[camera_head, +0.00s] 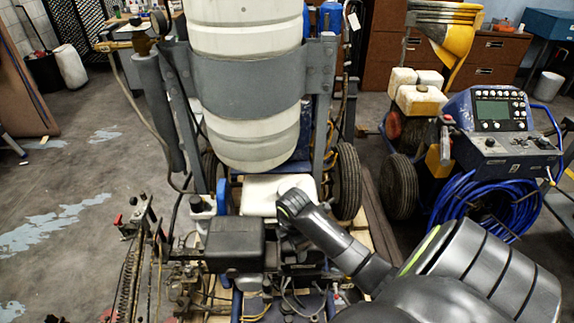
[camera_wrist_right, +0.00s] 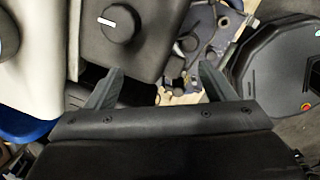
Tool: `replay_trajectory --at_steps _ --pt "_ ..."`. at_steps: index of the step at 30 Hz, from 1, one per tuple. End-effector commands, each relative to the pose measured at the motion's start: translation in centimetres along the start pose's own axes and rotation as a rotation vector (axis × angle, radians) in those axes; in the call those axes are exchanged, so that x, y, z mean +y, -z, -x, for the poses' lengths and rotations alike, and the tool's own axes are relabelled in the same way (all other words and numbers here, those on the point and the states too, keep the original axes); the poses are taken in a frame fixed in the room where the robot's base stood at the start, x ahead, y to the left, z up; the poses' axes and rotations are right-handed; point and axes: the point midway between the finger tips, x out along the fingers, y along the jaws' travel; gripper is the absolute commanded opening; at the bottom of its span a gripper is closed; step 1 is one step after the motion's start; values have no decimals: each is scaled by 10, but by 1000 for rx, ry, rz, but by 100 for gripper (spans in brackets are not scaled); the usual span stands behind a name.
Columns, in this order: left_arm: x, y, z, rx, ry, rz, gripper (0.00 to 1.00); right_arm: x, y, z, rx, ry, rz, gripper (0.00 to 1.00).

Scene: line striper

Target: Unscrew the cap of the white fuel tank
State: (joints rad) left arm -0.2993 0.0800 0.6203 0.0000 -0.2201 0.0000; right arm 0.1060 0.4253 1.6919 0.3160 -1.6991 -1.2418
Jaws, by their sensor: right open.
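The white fuel tank (camera_head: 258,195) sits below the big white drum in the head view, and my right wrist covers its right part. Its cap does not show clearly in the head view. In the right wrist view the white tank (camera_wrist_right: 36,75) fills the left side. A dark round part, perhaps the cap (camera_wrist_right: 5,38), is cut off at the left edge. My right gripper (camera_wrist_right: 158,70) is open with nothing between its fingers. Its fingers are beside a dark box with a black knob (camera_wrist_right: 118,22) bearing a white mark. My left gripper is not in view.
The large white drum (camera_head: 245,110) stands strapped in a grey frame just behind the tank. A black box (camera_head: 235,243) is in front of the tank. A second machine with a blue hose coil (camera_head: 487,205) stands at the right. The floor at the left is mostly free.

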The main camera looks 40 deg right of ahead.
Motion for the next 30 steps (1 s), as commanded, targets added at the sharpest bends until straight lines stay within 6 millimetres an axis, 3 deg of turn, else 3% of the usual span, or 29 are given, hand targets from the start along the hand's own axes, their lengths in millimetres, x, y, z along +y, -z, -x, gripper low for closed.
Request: replay_trajectory --at_steps 8,15,22,30 --pt "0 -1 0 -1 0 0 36 90 -31 28 6 58 365 76" --pt "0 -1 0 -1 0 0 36 155 -61 75 67 84 656 76" --pt "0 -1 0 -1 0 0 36 182 -76 104 120 80 806 76" --pt "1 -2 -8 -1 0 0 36 184 -77 101 128 78 829 76"
